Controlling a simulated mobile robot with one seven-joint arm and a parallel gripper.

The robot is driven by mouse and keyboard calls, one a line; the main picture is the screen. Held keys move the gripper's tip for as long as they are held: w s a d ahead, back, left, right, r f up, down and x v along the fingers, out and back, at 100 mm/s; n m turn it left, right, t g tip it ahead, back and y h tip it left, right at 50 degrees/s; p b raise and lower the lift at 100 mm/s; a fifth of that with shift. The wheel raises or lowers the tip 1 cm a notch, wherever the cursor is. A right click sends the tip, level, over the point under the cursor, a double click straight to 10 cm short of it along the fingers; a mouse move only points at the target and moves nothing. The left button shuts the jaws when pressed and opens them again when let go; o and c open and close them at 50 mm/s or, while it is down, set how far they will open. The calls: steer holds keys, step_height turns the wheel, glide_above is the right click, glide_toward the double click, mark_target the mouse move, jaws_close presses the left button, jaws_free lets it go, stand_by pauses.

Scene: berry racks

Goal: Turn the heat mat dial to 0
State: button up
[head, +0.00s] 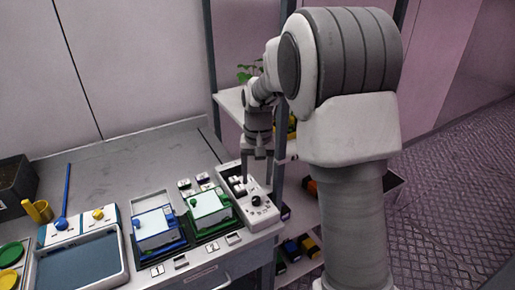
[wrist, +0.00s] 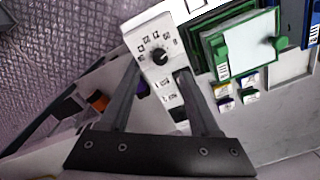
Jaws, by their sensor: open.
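The heat mat dial (head: 256,200) is a round black knob on a white control panel (head: 233,178) at the right end of the bench. In the wrist view the dial (wrist: 159,57) is ringed by small printed numbers, too small to read surely, and its setting cannot be told. My gripper (head: 256,182) is open and empty, pointing down over the panel, behind the dial in the head view. In the wrist view my gripper (wrist: 157,72) has its fingertips apart, with the dial showing beyond and between them. The fingers appear not to touch the dial.
A green-framed box (head: 208,203) and a blue-framed box (head: 157,228) stand left of the panel. A grey tray (head: 122,275) and a blue stick (head: 66,195) are further left. A rack shelf (head: 232,104) rises behind the panel. The bench's back area is clear.

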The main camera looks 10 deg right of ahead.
step_height(320, 180, up, 10)
steer(key=shift+p, duration=0.35)
steer(key=shift+d, duration=0.1)
steer(key=s+r+n+t, duration=0.1)
steer(key=s+r, duration=0.2)
steer(key=s, duration=0.3)
steer(key=s+r+t, duration=0.2)
steer(key=s+r, duration=0.2)
steer(key=s, duration=0.2)
steer(key=s+f+n+t, duration=0.2)
steer(key=s, duration=1)
steer(key=shift+s, duration=0.35)
steer(key=shift+s+f+t, duration=0.25)
steer(key=shift+s+t, duration=0.05)
steer(key=shift+c, duration=1)
steer(key=shift+a, duration=0.25)
